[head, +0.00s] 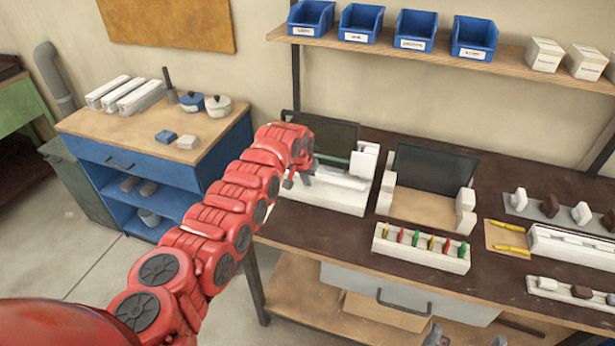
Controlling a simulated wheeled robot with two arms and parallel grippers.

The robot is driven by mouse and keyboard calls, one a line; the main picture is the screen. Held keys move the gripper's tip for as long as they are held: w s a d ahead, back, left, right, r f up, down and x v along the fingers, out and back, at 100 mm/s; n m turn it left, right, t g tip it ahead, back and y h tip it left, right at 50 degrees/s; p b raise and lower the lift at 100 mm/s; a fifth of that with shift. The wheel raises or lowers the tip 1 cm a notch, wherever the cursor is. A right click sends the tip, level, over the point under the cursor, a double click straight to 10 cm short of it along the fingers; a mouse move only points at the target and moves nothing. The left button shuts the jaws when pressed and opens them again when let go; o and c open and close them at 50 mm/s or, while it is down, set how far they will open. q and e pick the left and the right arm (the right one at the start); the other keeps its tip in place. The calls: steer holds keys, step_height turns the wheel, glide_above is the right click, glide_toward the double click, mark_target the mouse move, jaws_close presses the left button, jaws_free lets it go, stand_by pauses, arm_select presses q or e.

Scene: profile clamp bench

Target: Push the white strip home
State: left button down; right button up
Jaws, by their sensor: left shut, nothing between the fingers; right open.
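A white fixture (345,203) stands on the dark bench, with a dark panel behind it and a white block (364,160) at its right end. A pale strip (342,179) lies along the fixture, running toward the block. The strip's left part is hidden behind my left arm, and I cannot tell how fully it is seated. My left gripper (298,180) is shut and empty at the fixture's left part, close to the strip; contact cannot be made out. My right gripper (467,338) shows only as grey fingertips at the bottom edge, apart and empty, in front of the bench.
Right of the fixture stands a second panelled station (420,207) with white side blocks. In front of it is a white rack (421,250) with several coloured pieces. Trays with white and brown parts (561,212) lie further right. A shelf (430,58) with blue bins hangs above.

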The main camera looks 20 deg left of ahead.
arm_select(q)
steer(key=shift+s+d+r+p, duration=0.1)
steer(key=shift+s+r+p, duration=0.15)
steer(key=shift+p, duration=0.2)
steer(key=shift+r+p, duration=0.6)
steer(key=shift+r, duration=0.8)
steer(key=shift+r+p, duration=0.3)
steer(key=shift+r, duration=2.25)
steer(key=shift+f, duration=0.1)
